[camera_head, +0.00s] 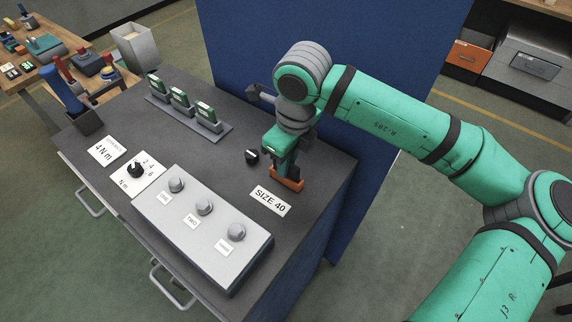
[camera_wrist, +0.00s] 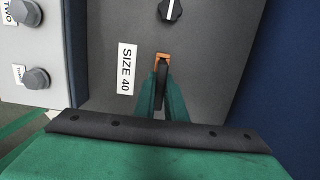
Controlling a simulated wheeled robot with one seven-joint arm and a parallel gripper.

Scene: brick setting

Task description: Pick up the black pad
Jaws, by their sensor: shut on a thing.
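My gripper (camera_head: 285,168) is low over the right end of the dark grey bench top, beside the SIZE 40 label. In the wrist view its two green fingers (camera_wrist: 161,100) are shut on a narrow black piece, which I take to be the black pad (camera_wrist: 161,76). An orange part (camera_wrist: 162,57) shows at the far end of the black piece. In the head view the orange part (camera_head: 288,184) shows just below the fingers. The fingers hide most of the black piece, and I cannot tell whether it touches the bench.
A SIZE 40 label (camera_head: 270,201) and a black knob (camera_head: 252,157) are close to my gripper. A grey box with several round knobs (camera_head: 204,208) stands at the bench front. A rack of green-topped pieces (camera_head: 181,100) is behind. A blue panel (camera_head: 245,50) rises behind the bench.

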